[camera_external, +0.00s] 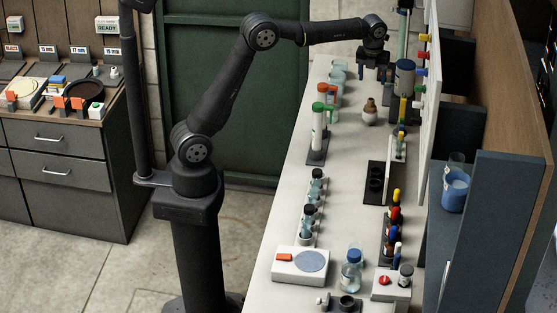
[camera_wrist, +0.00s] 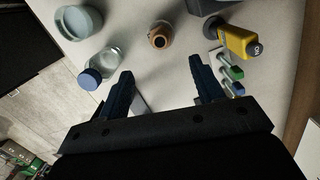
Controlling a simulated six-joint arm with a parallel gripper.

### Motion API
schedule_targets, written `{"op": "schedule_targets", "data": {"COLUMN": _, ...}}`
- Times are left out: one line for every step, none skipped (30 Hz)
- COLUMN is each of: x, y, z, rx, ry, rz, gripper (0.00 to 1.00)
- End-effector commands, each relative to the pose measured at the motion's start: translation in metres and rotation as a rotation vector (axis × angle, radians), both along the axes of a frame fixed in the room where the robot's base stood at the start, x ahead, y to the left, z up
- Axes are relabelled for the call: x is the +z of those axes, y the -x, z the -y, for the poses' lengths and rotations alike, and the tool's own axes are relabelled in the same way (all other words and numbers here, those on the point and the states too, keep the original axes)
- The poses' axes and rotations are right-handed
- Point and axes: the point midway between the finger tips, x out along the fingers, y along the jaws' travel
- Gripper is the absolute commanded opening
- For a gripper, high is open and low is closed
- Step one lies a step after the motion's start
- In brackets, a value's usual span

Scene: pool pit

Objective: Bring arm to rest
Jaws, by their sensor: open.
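My gripper (camera_wrist: 160,92) is open and empty in the wrist view, with its two dark fingers apart over the white bench top. In the external view my gripper (camera_external: 375,72) hangs at the end of the outstretched arm, above the far part of the bench (camera_external: 262,295). A brown bottle (camera_wrist: 160,36) stands beyond the fingertips, apart from them; it also shows in the external view (camera_external: 369,113). A clear jar with a blue lid (camera_wrist: 92,77) lies or stands left of the left finger; I cannot tell whether it is upright.
A yellow bottle (camera_wrist: 236,40) and green-capped vials (camera_wrist: 233,73) are right of the fingers. A pale round container (camera_wrist: 80,20) is at upper left. A shelf (camera_external: 490,200) borders the right.

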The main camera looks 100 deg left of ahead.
Motion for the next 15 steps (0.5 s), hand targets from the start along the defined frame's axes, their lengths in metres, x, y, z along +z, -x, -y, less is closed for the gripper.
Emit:
{"op": "schedule_targets", "data": {"x": 0.0019, "y": -0.0002, "z": 0.0003, "rx": 0.000, "ry": 0.000, "rz": 0.001, "gripper": 0.61}}
{"op": "schedule_targets", "data": {"x": 0.0026, "y": -0.0002, "z": 0.0003, "rx": 0.000, "ry": 0.000, "rz": 0.001, "gripper": 0.61}}
{"op": "schedule_targets", "data": {"x": 0.0030, "y": 0.0000, "z": 0.0004, "rx": 0.000, "ry": 0.000, "rz": 0.000, "gripper": 0.61}}
{"op": "schedule_targets", "data": {"x": 0.0031, "y": 0.0000, "z": 0.0004, "rx": 0.000, "ry": 0.000, "rz": 0.000, "gripper": 0.61}}
{"op": "schedule_targets", "data": {"x": 0.0031, "y": 0.0000, "z": 0.0004, "rx": 0.000, "ry": 0.000, "rz": 0.000, "gripper": 0.61}}
{"op": "schedule_targets", "data": {"x": 0.0030, "y": 0.0000, "z": 0.0004, "rx": 0.000, "ry": 0.000, "rz": 0.000, "gripper": 0.61}}
{"op": "schedule_targets", "data": {"x": 0.0030, "y": 0.0000, "z": 0.0004, "rx": 0.000, "ry": 0.000, "rz": 0.000, "gripper": 0.61}}
{"op": "schedule_targets", "data": {"x": 0.0030, "y": -0.0001, "z": 0.0003, "rx": 0.000, "ry": 0.000, "rz": 0.000, "gripper": 0.61}}
{"op": "schedule_targets", "data": {"x": 0.0029, "y": -0.0001, "z": 0.0003, "rx": 0.000, "ry": 0.000, "rz": 0.000, "gripper": 0.61}}
{"op": "schedule_targets", "data": {"x": 0.0028, "y": -0.0001, "z": 0.0003, "rx": 0.000, "ry": 0.000, "rz": 0.000, "gripper": 0.61}}
{"op": "schedule_targets", "data": {"x": 0.0025, "y": 0.0000, "z": 0.0002, "rx": 0.000, "ry": 0.000, "rz": 0.000, "gripper": 0.61}}
{"op": "schedule_targets", "data": {"x": 0.0014, "y": 0.0000, "z": 0.0002, "rx": 0.000, "ry": 0.000, "rz": 0.000, "gripper": 0.61}}
{"op": "schedule_targets", "data": {"x": 0.0001, "y": 0.0001, "z": 0.0000, "rx": 0.000, "ry": 0.000, "rz": -0.001, "gripper": 0.61}}
{"op": "schedule_targets", "data": {"x": -0.0017, "y": 0.0002, "z": -0.0002, "rx": 0.000, "ry": 0.001, "rz": -0.001, "gripper": 0.61}}
{"op": "schedule_targets", "data": {"x": -0.0050, "y": 0.0001, "z": -0.0006, "rx": 0.000, "ry": 0.001, "rz": -0.001, "gripper": 0.61}}
